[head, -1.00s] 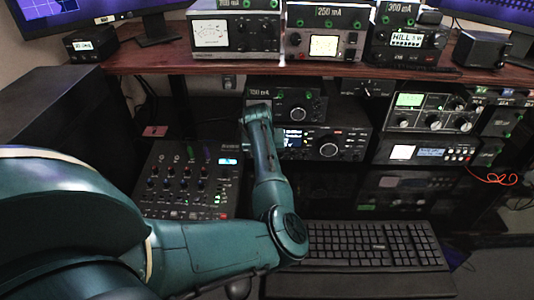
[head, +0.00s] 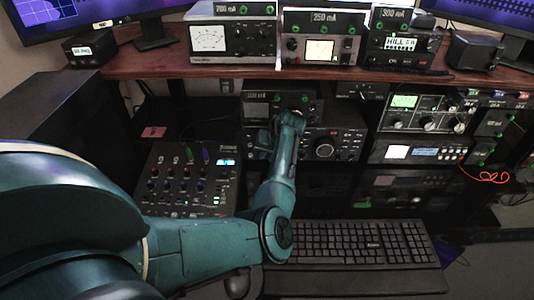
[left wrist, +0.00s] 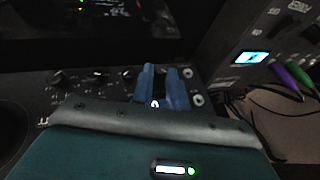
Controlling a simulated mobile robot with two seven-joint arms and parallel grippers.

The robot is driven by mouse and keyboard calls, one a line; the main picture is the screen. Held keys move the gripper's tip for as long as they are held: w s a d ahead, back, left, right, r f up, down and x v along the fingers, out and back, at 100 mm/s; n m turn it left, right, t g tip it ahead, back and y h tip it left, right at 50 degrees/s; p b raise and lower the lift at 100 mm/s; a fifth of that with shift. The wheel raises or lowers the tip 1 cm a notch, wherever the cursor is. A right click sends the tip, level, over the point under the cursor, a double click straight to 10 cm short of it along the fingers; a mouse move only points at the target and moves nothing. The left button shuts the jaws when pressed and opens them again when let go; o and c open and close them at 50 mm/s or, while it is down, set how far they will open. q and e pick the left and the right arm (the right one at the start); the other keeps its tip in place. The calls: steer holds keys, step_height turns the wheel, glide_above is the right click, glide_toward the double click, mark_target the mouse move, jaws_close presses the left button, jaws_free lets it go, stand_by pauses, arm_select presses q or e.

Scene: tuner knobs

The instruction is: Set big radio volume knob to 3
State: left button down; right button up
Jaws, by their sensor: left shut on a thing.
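The big radio (head: 345,135) stands on the middle shelf, its left part covered by my left arm. Its large round dial (head: 324,147) shows right of my wrist. In the left wrist view, the blue fingers of my left gripper (left wrist: 163,86) reach the radio's dark front panel (left wrist: 90,98). They are shut on a small knob, the volume knob, which they hide. Its pointer and number marks cannot be read. Other small knobs (left wrist: 57,78) sit along the same panel, and round jacks (left wrist: 197,99) lie just right of the fingers. My right gripper is not in view.
A mixer (head: 185,180) with a lit display lies left of my forearm. A keyboard (head: 362,242) lies in front of the radio. A smaller unit (head: 262,107) sits on top of the radio. More radios (head: 430,112) stand at the right, under a wooden shelf (head: 155,63).

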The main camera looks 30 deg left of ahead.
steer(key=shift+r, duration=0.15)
arm_select(q)
steer(key=c, duration=1.7)
jaws_free()
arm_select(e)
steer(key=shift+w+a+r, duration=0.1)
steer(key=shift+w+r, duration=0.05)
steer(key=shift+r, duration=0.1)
